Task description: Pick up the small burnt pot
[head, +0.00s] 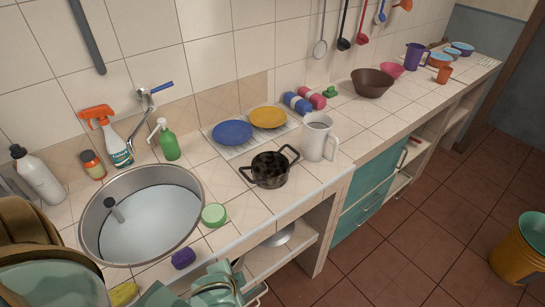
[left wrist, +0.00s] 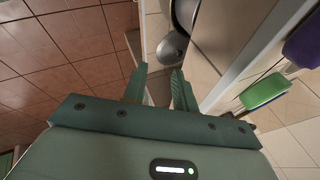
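The small burnt pot (head: 270,172) is dark and blackened, with two side handles. It stands upright on the tiled counter in the middle of the head view, left of the white pitcher. My left gripper (head: 238,283) is low in the head view, at the counter's front edge, apart from the pot. The left wrist view shows its two fingers (left wrist: 159,69) spread with nothing between them. The pot does not show in the left wrist view. My right gripper is not in view.
A white pitcher (head: 317,137) stands close right of the pot. A green sponge (head: 214,215) and purple sponge (head: 183,258) lie between the round sink (head: 84,225) and the counter edge. Blue (head: 232,132) and yellow (head: 268,117) plates are behind the pot. Metalware (left wrist: 172,47) sits on a lower shelf.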

